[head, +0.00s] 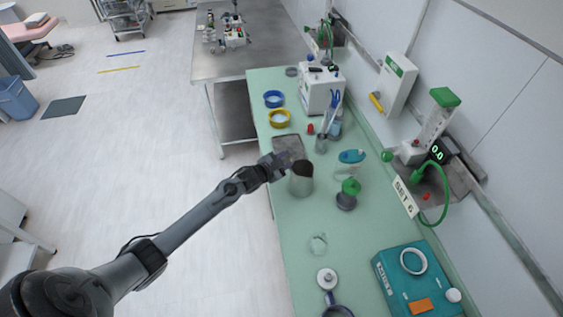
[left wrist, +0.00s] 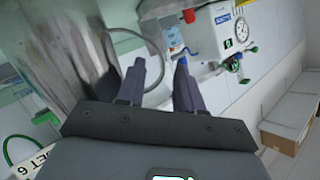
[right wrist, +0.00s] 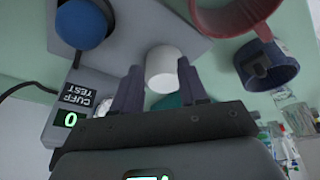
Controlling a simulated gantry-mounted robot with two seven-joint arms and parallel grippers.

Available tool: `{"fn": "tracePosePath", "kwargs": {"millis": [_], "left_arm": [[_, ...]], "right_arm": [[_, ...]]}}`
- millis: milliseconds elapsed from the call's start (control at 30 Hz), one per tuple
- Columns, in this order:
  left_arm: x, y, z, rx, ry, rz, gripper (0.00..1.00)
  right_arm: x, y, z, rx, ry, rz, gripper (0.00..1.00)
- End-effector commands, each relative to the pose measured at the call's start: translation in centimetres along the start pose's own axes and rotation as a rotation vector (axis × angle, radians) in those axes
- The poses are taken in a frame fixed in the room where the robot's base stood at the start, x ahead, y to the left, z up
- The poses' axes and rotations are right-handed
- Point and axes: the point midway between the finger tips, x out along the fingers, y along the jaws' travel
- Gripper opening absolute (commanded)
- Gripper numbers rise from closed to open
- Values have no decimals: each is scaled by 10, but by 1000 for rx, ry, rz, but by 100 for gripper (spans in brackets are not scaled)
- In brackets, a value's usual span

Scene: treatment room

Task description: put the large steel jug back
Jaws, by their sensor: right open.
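The large steel jug (head: 301,182) stands on the green counter, its open top dark inside. My left gripper (head: 277,165) is at its upper left side in the head view. In the left wrist view the jug's shiny body (left wrist: 65,55) fills the left, and its thin loop handle curves out between the fingers. The left fingers (left wrist: 158,75) are apart, with space around the handle. My right gripper (right wrist: 160,85) shows only in its own wrist view, open, with a white cylinder (right wrist: 162,68) beyond the fingertips.
A grey tray (head: 288,145) lies just behind the jug. A teal box (head: 388,272) is at the front right.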

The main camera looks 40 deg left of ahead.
Motion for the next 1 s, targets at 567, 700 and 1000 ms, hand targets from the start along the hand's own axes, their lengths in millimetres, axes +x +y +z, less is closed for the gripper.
{"fn": "tracePosePath", "kwargs": {"millis": [567, 700, 1000], "left_arm": [[-75, -1, 0, 1, -2, 1, 36], [-96, -1, -1, 2, -1, 1, 36], [-123, 11, 0, -13, -28, 11, 36]], "right_arm": [[-8, -1, -3, 6, 1, -5, 43], [-9, -1, -4, 6, 1, -4, 43], [-10, 1, -3, -2, 0, 2, 43]]}}
